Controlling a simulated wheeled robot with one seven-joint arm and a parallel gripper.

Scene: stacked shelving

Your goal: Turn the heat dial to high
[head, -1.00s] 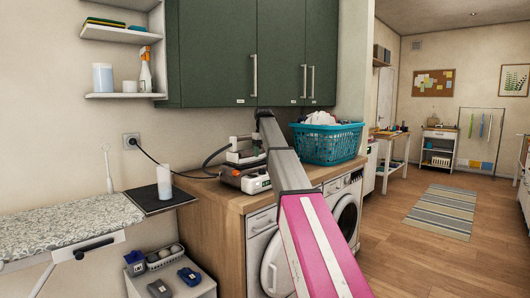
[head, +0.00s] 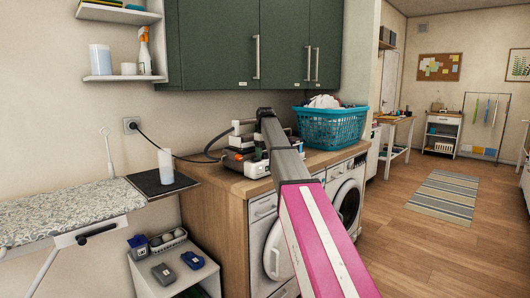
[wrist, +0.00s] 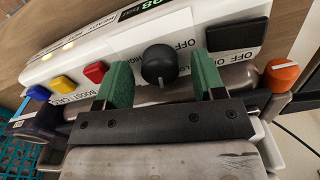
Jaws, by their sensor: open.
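A white control panel (wrist: 148,45) fills the upper part of the wrist view. It carries a round black dial (wrist: 159,65) with a white pointer line. An orange knob (wrist: 282,76) sits farther right; which of the two is the heat dial I cannot tell from the partly hidden labels. My gripper (wrist: 161,68) is open, with one green finger on each side of the black dial. Whether the fingers touch it I cannot tell. In the head view the appliance (head: 238,164) stands on the wooden counter, partly hidden by my arm.
Red (wrist: 96,72), yellow (wrist: 65,84) and blue (wrist: 38,93) buttons lie left of the dial, and a black rectangular patch (wrist: 236,32) lies upper right. A turquoise laundry basket (head: 332,128) stands right of the appliance. Green cabinets (head: 215,45) hang above the counter (head: 205,178).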

